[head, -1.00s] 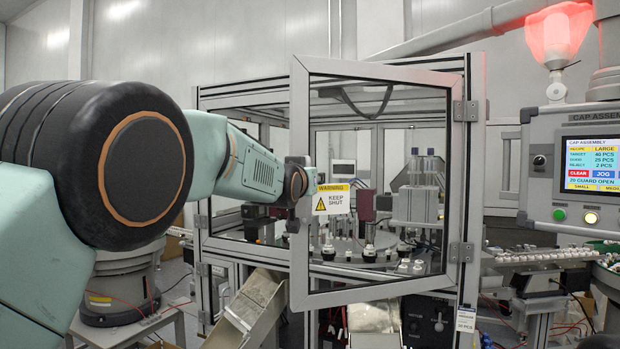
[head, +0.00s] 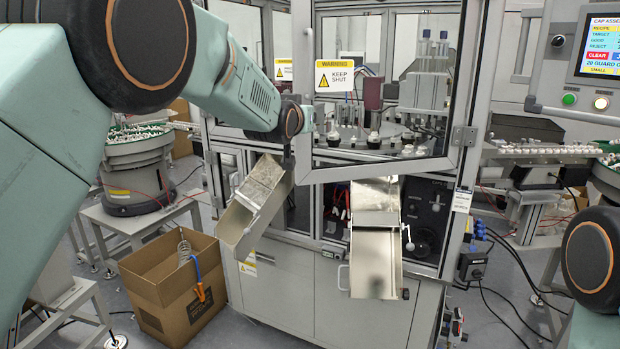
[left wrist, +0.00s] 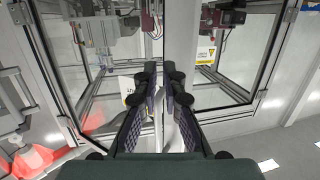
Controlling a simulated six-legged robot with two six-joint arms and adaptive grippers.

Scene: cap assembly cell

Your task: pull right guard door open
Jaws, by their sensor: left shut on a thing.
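The right guard door (head: 466,75) is a grey metal frame with a clear pane and a yellow and white "keep shut" warning sign (head: 334,76). It is hinged on its right side and stands ajar, its left edge swung out toward me. My left gripper (head: 289,158) is at the door's left edge, largely hidden behind my wrist in the head view. In the left wrist view, its two dark fingers (left wrist: 155,78) are closed around a grey upright part at the door edge, seemingly the handle. My right gripper is out of view; only a joint of my right arm shows.
Two metal chutes, left (head: 262,185) and middle (head: 376,262), jut out below the door. A cardboard box (head: 172,318) stands on the floor at lower left, near a bowl feeder (head: 138,165). A control panel (head: 568,100) is at the right.

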